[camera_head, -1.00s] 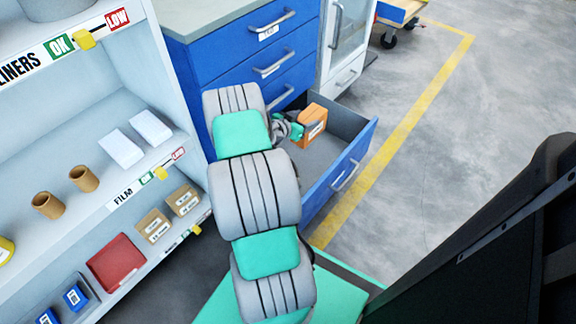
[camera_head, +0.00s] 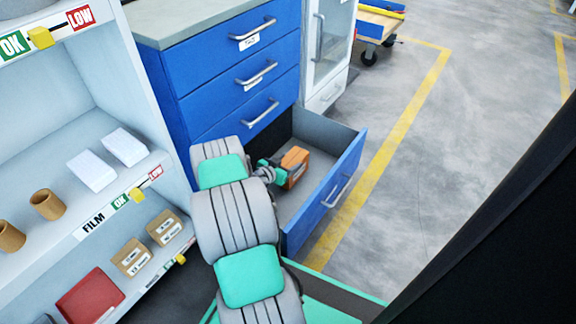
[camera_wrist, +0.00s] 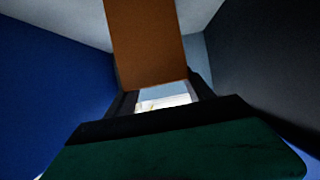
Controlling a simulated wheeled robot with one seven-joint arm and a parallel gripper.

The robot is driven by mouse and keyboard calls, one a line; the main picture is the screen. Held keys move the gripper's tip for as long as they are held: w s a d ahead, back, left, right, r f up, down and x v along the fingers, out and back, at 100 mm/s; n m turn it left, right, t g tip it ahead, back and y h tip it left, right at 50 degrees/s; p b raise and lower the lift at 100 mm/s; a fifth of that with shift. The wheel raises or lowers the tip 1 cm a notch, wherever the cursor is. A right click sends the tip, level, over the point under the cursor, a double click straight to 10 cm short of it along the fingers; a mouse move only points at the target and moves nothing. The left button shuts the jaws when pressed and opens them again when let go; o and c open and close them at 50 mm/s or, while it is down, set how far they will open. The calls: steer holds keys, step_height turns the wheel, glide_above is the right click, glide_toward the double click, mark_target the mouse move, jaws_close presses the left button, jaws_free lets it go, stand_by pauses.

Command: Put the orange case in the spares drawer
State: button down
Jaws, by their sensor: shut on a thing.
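The orange case (camera_head: 294,166) is in the open spares drawer (camera_head: 326,196), the bottom drawer of the blue cabinet. My gripper (camera_head: 281,171) reaches into the drawer and is shut on the case. In the wrist view the case (camera_wrist: 147,45) stands between the fingers of my gripper (camera_wrist: 155,97), with blue and dark drawer walls on either side. I cannot tell whether the case touches the drawer floor.
The blue cabinet (camera_head: 215,75) has several closed drawers above the open one. A white shelf unit (camera_head: 135,65) with cartons, rolls and a red case (camera_head: 90,296) stands at the left. The floor (camera_head: 430,190) at the right is clear beyond a yellow line.

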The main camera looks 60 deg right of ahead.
steer(key=shift+f, duration=0.15)
steer(key=shift+f, duration=0.2)
steer(key=shift+c, duration=1.9)
jaws_free()
steer(key=shift+f, duration=0.1)
steer(key=shift+w+a+r+p, duration=0.1)
steer(key=shift+a+r+p, duration=0.2)
steer(key=shift+r, duration=0.2)
steer(key=shift+w+a+r+p, duration=0.1)
steer(key=shift+a+r+p, duration=0.15)
steer(key=shift+r, duration=0.25)
steer(key=p+v, duration=0.2)
steer(key=v, duration=0.4)
steer(key=shift+a, duration=0.15)
steer(key=shift+f, duration=0.1)
